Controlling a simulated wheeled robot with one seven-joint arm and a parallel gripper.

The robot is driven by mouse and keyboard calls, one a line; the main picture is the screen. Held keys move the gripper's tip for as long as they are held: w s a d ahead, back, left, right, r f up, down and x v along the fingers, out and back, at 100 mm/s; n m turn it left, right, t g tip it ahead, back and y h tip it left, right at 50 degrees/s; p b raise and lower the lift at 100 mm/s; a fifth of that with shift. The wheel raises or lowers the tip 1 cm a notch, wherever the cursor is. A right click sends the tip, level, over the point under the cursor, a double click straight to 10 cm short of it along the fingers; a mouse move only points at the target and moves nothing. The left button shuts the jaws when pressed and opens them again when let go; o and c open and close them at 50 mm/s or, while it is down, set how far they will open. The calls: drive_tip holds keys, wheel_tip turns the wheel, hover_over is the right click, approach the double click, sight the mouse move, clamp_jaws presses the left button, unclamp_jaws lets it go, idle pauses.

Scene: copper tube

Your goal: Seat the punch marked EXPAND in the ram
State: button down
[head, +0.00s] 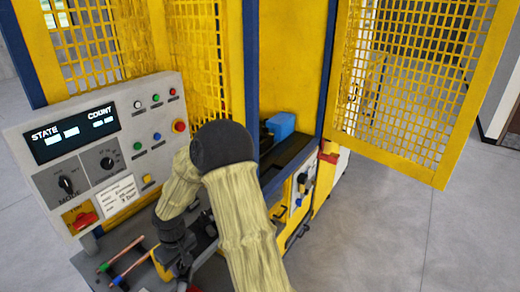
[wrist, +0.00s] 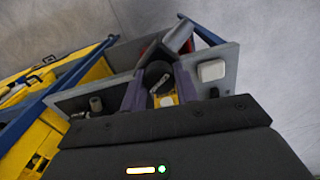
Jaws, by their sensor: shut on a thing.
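My gripper (wrist: 158,88) is shut on a dark, rounded piece with a yellow label (wrist: 166,101), seen between the two fingers in the wrist view. It looks like a punch, but the marking is too small to read. A grey cylinder (wrist: 180,35) shows just beyond it; I cannot tell whether it is part of the held piece. In the head view my gripper is low, beside the control panel, mostly hidden behind my arm.
The control panel (head: 100,150) stands at left. Copper tubes (head: 127,257) with coloured ends lie on a dark surface below it. A blue block (head: 281,125) sits on the machine's dark bed. An open yellow mesh door (head: 410,80) is at right, over clear floor (head: 400,235).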

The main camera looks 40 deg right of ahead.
sight(189, 288)
drive_tip(key=f+m+b, duration=0.1)
drive_tip(key=f, duration=0.6)
drive_tip(key=f+m+b, duration=0.1)
drive_tip(key=f, duration=0.3)
drive_tip(key=shift+s+d+f+m+b, duration=0.15)
drive_tip(key=shift+s+m+b, duration=0.1)
drive_tip(key=shift+m+b, duration=0.05)
drive_tip(key=shift+d+f, duration=0.1)
drive_tip(key=shift+f, duration=0.35)
drive_tip(key=shift+d, duration=0.15)
